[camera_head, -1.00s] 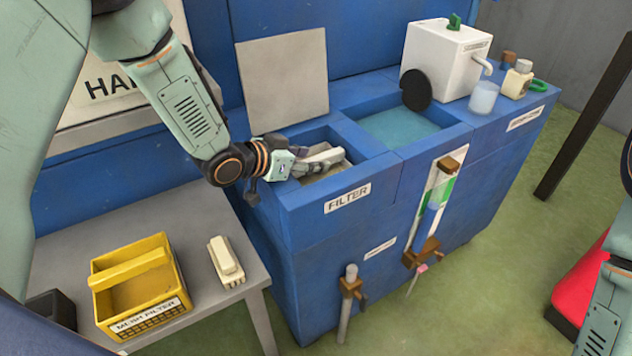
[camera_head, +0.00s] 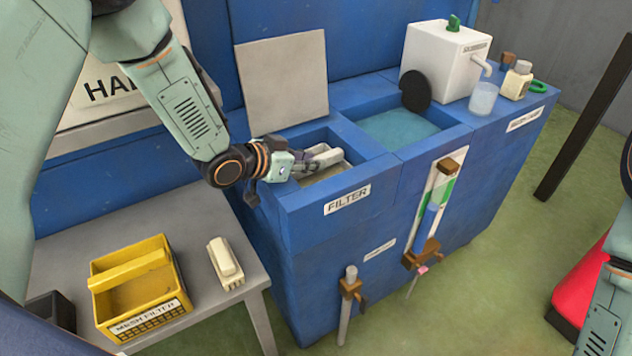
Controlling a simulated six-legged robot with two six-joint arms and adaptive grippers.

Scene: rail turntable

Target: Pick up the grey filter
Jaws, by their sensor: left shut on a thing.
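The grey filter (camera_head: 326,157) is a pale grey block at the open compartment labelled FILTER (camera_head: 345,201) in the blue tank unit. My left gripper (camera_head: 310,164) reaches in from the left and is shut on the filter's near left end. The fingers hide part of that end. The filter is tilted, and I cannot tell whether its lower side touches the compartment. On my right side only part of the arm shows at the right edge; its gripper is out of view.
A side table (camera_head: 205,320) holds a yellow MESH FILTER basket (camera_head: 130,262) and a cream block (camera_head: 225,262). A grey lid (camera_head: 283,80) stands upright behind the compartment. A water basin (camera_head: 395,128), white dispenser (camera_head: 440,58) and cup (camera_head: 484,98) are to the right.

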